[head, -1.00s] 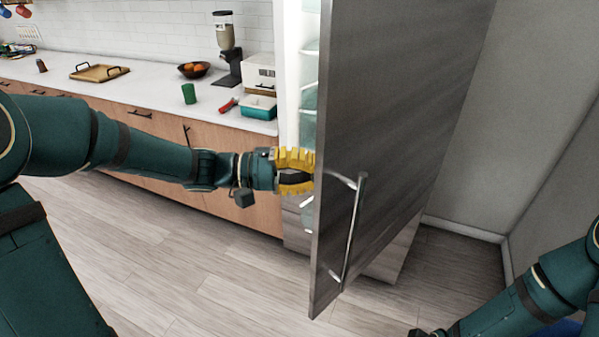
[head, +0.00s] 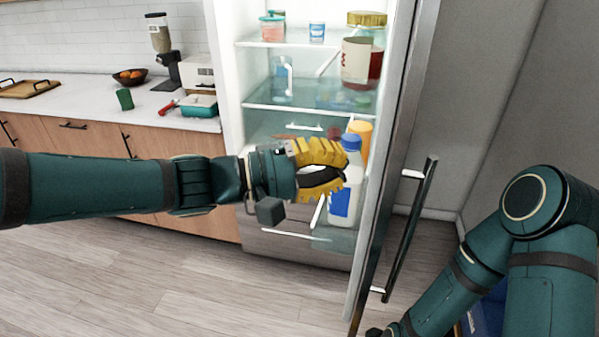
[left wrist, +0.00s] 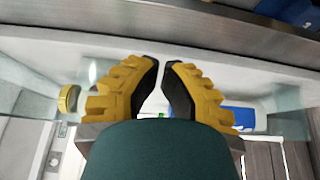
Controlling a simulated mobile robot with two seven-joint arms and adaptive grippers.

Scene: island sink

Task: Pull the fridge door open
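The grey fridge door (head: 402,165) stands wide open, seen nearly edge-on, with its long bar handle (head: 412,225) on the right-hand outer face. The lit fridge interior shows behind it. My left gripper (head: 346,178) is on the inner side of the door, in front of the lower shelves, with its yellow fingertips pointing toward the door. In the left wrist view the fingertips (left wrist: 164,64) are drawn together with nothing held between them. I cannot tell whether the gripper touches the door. My right forearm (head: 450,290) is at lower right; its gripper is out of view.
The counter (head: 75,110) with a fruit bowl (head: 130,77) runs left. Wood floor (head: 130,275) is clear; a grey wall stands right.

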